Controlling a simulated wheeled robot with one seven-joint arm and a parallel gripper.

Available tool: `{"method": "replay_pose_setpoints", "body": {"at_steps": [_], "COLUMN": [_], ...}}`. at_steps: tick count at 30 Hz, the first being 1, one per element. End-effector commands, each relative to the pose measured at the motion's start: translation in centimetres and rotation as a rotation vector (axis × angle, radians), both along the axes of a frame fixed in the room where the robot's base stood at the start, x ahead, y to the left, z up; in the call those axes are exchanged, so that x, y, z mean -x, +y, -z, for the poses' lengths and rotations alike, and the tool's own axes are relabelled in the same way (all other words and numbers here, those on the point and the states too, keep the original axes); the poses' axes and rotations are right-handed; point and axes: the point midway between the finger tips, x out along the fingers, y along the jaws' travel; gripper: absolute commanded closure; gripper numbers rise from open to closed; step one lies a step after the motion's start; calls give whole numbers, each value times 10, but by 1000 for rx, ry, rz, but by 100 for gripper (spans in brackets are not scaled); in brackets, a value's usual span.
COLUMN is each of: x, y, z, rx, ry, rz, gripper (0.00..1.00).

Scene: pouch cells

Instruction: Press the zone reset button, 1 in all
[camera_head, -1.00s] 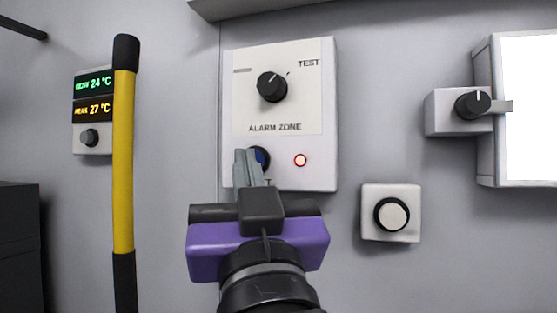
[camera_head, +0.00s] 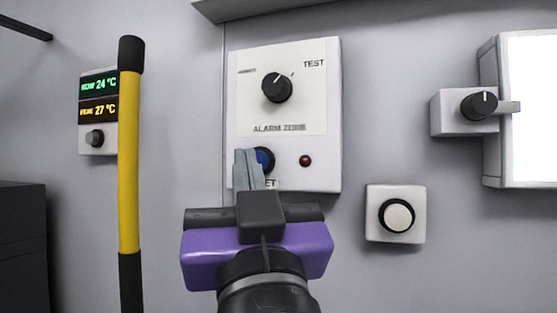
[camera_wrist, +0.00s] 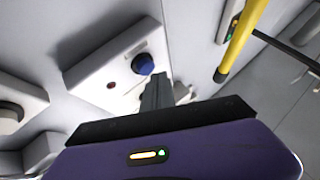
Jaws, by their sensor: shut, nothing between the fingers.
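The alarm zone panel (camera_head: 325,150) is a white box on the wall with a black TEST knob (camera_head: 277,87) at its top. The blue reset button (camera_head: 265,158) sits at its lower left, partly hidden behind my fingers in the head view. The button (camera_wrist: 144,63) shows clearly in the wrist view. The indicator lamp (camera_head: 305,160) to its right is dark red and unlit. My gripper (camera_head: 247,155) is shut and empty, its fingertips just in front of the panel near the button. In the wrist view the fingertips (camera_wrist: 158,78) look close to the button but apart from it.
A yellow vertical bar (camera_head: 129,160) with black ends stands at the left, by a temperature display (camera_head: 98,96). A white round button (camera_head: 397,216) on a box is at the lower right. A knob box (camera_head: 465,110) adjoins a bright panel (camera_head: 533,110) further right.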

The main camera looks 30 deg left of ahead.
Motion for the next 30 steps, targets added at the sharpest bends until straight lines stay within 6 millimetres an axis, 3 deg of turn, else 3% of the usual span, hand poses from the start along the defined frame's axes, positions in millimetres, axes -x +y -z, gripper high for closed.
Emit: {"method": "replay_pose_setpoints", "body": {"at_steps": [12,30], "x": [5,50], "y": [-1,-12], "z": [0,0], "rx": [0,-1], "ry": [0,1], "rz": [-1,-1], "gripper": [100,100]}}
